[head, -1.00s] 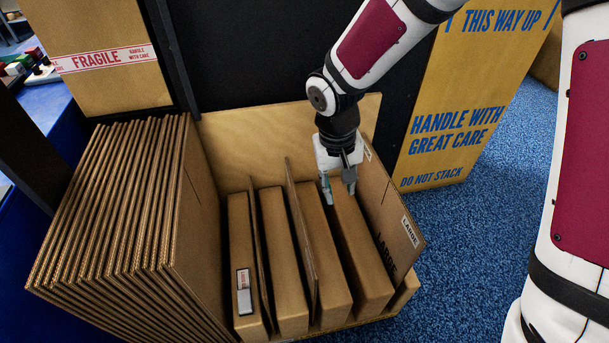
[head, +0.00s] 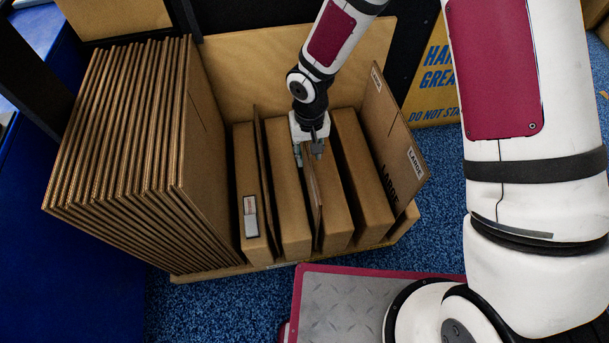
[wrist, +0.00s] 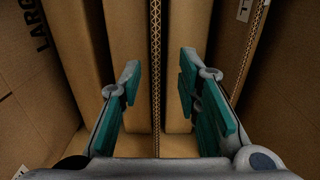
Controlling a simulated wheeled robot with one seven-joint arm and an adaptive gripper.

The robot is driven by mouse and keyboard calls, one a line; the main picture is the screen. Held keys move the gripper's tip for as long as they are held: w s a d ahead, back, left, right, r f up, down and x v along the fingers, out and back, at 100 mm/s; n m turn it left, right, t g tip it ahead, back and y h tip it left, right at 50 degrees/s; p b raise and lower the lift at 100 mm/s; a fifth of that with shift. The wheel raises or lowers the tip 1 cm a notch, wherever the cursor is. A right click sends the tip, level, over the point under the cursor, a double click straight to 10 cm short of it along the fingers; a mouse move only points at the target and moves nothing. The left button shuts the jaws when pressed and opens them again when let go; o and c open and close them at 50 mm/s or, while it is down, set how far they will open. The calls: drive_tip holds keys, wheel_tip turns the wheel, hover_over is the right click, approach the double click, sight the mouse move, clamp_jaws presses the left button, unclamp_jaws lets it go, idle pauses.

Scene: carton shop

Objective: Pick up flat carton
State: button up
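Two thin flat cartons stand on edge between brown boxes in an open wooden bin (head: 290,264). The nearer one to my gripper (head: 308,157) is the right-hand flat carton (head: 313,192); the other flat carton (head: 264,172) stands to its left. In the wrist view my gripper (wrist: 160,85) is open, with teal finger pads apart. The corrugated edge of the right-hand flat carton (wrist: 155,60) runs between the pads, with visible space on both sides. The left-hand one (wrist: 256,42) shows at the right there. Their lower parts are hidden between boxes.
Upright brown boxes (head: 290,215) crowd both sides of the gripper. A panel marked LARGE (head: 395,140) closes the bin's right side. A thick row of flat cardboard sheets (head: 120,130) stands at left.

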sight(310, 159)
drive_tip(key=shift+w+d+f+b, duration=0.1)
drive_tip(key=shift+f+b, duration=0.5)
drive_tip(key=shift+f, duration=0.75)
drive_tip(key=shift+d+f+b, duration=0.1)
drive_tip(key=shift+f+b, duration=0.5)
drive_tip(key=shift+f, duration=0.75)
clamp_jaws()
